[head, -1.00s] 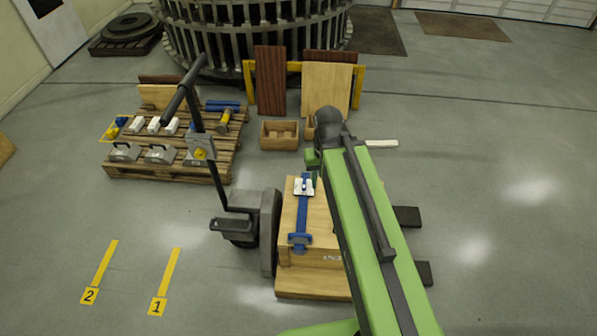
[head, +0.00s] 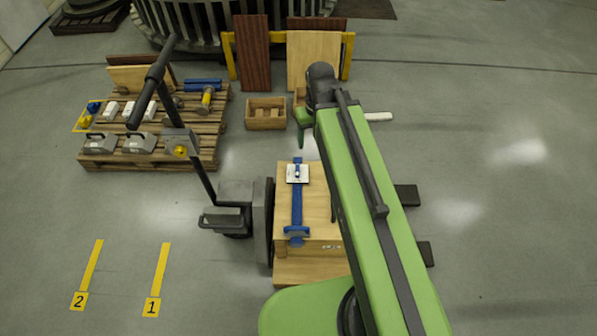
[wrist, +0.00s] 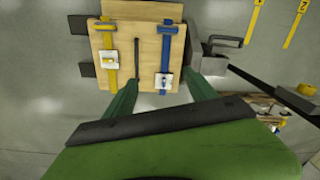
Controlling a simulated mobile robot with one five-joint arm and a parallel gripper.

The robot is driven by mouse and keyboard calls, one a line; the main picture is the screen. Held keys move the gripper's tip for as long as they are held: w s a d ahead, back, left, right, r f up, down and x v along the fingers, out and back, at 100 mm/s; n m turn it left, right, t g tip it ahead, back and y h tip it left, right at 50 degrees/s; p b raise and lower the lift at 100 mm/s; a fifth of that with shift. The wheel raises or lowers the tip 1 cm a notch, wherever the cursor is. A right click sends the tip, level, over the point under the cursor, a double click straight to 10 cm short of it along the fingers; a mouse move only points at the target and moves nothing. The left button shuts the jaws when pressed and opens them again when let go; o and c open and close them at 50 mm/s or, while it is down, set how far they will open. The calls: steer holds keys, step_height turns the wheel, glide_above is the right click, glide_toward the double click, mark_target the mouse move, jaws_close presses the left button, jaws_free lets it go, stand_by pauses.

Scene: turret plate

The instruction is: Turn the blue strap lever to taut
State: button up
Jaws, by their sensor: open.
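The blue strap (head: 297,208) runs lengthwise over a wooden crate (head: 284,190). Its white plate (head: 297,174) carries a small blue lever, near the crate's far end in the head view. In the wrist view the blue strap (wrist: 164,50) is on the right, and the lever (wrist: 164,81) sits on its white plate near the crate's edge. My gripper (wrist: 160,78) is open and empty, its green fingers apart on either side of the picture's middle. In the head view, my gripper (head: 302,125) shows beyond the crate's far end, partly hidden by my arm.
A yellow strap (wrist: 110,45) with a white plate lies on the crate's other side, hidden in the head view. A grey pallet jack (head: 235,205) with a tall handle stands left of the crate. A pallet (head: 150,160) with parts and a wooden box (head: 265,114) are farther back.

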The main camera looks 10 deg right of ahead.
mark_target(298, 170)
steer(key=o, duration=0.3)
steer(key=w+d+f+n+b, duration=0.1)
steer(key=w+f+n+b, duration=0.1)
steer(key=w+f+b, duration=0.3)
steer(key=w+d+f+n+y+b, duration=0.1)
steer(key=w+f+n+b, duration=0.2)
steer(key=f+b, duration=0.8)
steer(key=w+f+n+y+b, duration=0.1)
steer(key=w+f+n+b, duration=0.2)
steer(key=w+f+b, duration=0.4)
steer(key=shift+w+d+f+b, duration=0.1)
steer(key=shift+d+f+b, duration=0.15)
steer(key=shift+f, duration=0.55)
steer(key=shift+d+f+b, duration=0.15)
steer(key=shift+f+b, duration=0.1)
steer(key=shift+f, duration=0.55)
steer(key=w+d+f+n+b, duration=0.1)
steer(key=w+f+n+b, duration=0.1)
steer(key=w+f+b, duration=0.1)
steer(key=w+d+f+n+y+b, duration=0.1)
steer(key=w+f+n+b, duration=0.1)
steer(key=f+b, duration=0.3)
steer(key=w+d+f+n+t+y+b, duration=0.1)
steer(key=w+d+f+n+b, duration=0.1)
steer(key=w+f+b, duration=0.2)
steer(key=shift+w+f+n+b, duration=0.4)
steer(key=shift+f+b, duration=0.2)
steer(key=shift+b, duration=0.55)
steer(key=shift+f, duration=0.1)
